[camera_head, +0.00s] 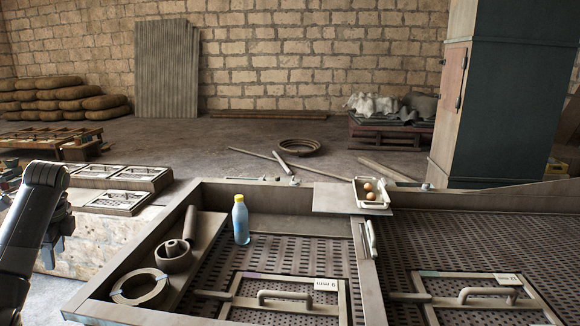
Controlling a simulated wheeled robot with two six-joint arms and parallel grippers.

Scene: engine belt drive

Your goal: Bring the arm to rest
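My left arm comes in at the left edge. Its dark gripper (60,238) hangs in front of a pale stone block, to the left of the large framed tray and clear of it. Its fingers are small and dark here, so I cannot tell how far apart they are. I see nothing clearly held in it. My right gripper is not in view.
The metal-framed tray (133,262) has a perforated floor. In it are a blue bottle (241,222) with a yellow cap, rings (140,287) and handled screen panels (285,296). A small box with round brown items (370,194) sits on a rear plate.

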